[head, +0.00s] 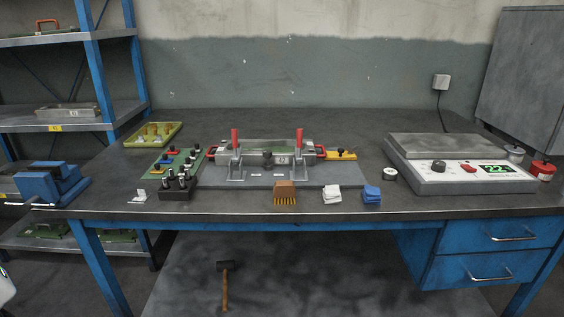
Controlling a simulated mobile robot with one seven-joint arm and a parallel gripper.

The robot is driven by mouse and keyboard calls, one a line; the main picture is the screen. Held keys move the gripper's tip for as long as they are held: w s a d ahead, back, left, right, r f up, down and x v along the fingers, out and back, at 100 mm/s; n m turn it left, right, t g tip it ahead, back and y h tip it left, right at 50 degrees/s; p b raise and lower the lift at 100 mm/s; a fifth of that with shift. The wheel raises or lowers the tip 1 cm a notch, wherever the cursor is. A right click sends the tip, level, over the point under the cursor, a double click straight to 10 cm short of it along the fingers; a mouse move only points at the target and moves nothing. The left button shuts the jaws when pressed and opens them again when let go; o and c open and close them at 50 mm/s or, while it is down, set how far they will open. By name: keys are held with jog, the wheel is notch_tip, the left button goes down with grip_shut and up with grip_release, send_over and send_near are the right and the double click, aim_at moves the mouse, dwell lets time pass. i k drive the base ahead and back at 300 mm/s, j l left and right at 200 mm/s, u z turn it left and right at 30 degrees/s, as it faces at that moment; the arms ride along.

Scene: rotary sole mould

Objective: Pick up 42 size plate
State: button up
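I cannot make out the number 42 on any plate. A grey metal plate or block (68,111) with a small light label lies on the middle shelf at the left. The label is too small to read. A metal mould (268,152) with red side handles sits in a clamping fixture on the workbench, between two upright red levers. Its front label is also unreadable. A green plate with an orange handle (48,27) stands on the top shelf. More green plates (118,235) lie on the lowest shelf. My gripper is not seen in this view.
The blue-legged bench (330,208) carries a heater-like unit (460,172) at right. A blue vise (50,185) stands left. A hammer (225,285) is below.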

aim_at(188, 163)
jog(key=i+j+u, duration=0.25)
jog(key=i, duration=0.3)
jog(key=i+u, duration=0.25)
jog(key=i, duration=0.3)
